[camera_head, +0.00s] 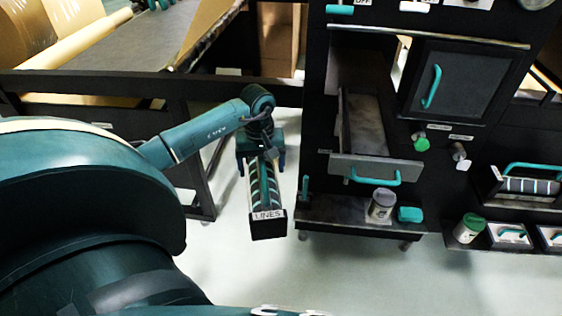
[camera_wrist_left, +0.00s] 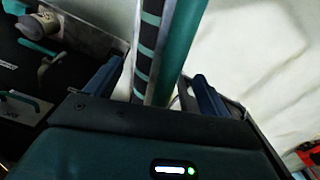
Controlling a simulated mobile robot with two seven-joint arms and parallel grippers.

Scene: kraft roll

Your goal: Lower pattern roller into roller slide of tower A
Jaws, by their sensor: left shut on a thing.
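The pattern roller (camera_head: 264,186) is a striped teal-and-dark roller in a black frame with a "LINES" label on its near end. My left gripper (camera_head: 262,160) is shut on its teal bar, holding it in the air over the pale floor, left of the black tower (camera_head: 318,100). In the left wrist view the teal bar (camera_wrist_left: 182,45) runs between the blue fingers of the gripper (camera_wrist_left: 160,95), beside the striped roller. An open tray-like slide (camera_head: 370,135) with a teal front handle sticks out of the tower, apart from the roller. I cannot read which tower it is. My right gripper is not in view.
A grey-lidded jar (camera_head: 381,205) and a teal block (camera_head: 410,214) stand on the tower's low shelf. A closed door (camera_head: 455,85) is right of the slide. Another roller unit (camera_head: 528,185) sits far right. A dark table (camera_head: 150,40) with kraft rolls is back left.

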